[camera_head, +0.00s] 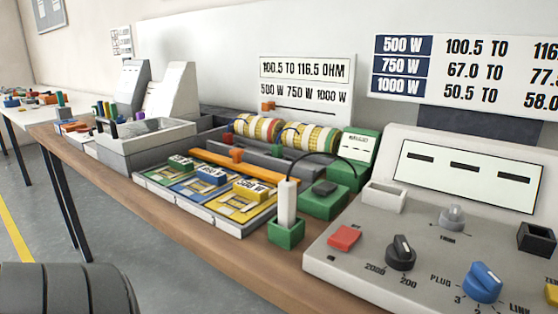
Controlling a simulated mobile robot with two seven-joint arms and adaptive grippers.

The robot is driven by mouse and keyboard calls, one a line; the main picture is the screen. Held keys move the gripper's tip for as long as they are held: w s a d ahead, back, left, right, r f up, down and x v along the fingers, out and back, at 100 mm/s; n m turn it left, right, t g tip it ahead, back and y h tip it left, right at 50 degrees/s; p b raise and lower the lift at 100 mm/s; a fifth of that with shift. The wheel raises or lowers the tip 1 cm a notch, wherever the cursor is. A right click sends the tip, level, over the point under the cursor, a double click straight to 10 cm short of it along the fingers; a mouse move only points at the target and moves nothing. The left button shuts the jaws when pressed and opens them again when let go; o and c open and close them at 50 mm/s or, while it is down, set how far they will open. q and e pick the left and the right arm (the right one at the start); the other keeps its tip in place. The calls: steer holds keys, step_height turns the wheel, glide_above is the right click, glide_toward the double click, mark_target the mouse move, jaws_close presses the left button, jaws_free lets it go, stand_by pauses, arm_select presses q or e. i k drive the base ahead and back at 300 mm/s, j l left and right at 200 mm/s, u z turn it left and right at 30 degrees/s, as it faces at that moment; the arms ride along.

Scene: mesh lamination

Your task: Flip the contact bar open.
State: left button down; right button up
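An orange bar (210,174), which looks like the contact bar, lies low along the back of the fixture (228,226). The fixture stands on the wooden bench and carries green, blue and yellow sections with 500 W to 1000 W style labels. Whether the bar is hinged, and at which end, I cannot tell. A small orange knob (236,155) stands just behind the bar. Neither gripper shows. A dark ribbed rounded part at the lower left is probably mine, and no fingers can be seen on it.
Wrapped rolls (288,134) lie behind the fixture. A green block with a white post (287,203) and a green box with a cable stand to its right. A grey control panel (432,245) with knobs fills the right. A grey bin (146,145) stands left.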

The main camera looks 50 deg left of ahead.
mark_target(236, 164)
steer(key=k+u, duration=0.1)
steer(key=u, duration=1.1)
steer(key=i+l+u, duration=0.1)
steer(key=u, duration=0.5)
steer(key=k+j+u, duration=0.1)
steer(key=j, duration=0.2)
steer(key=k+j+u, duration=0.15)
steer(key=j, duration=0.15)
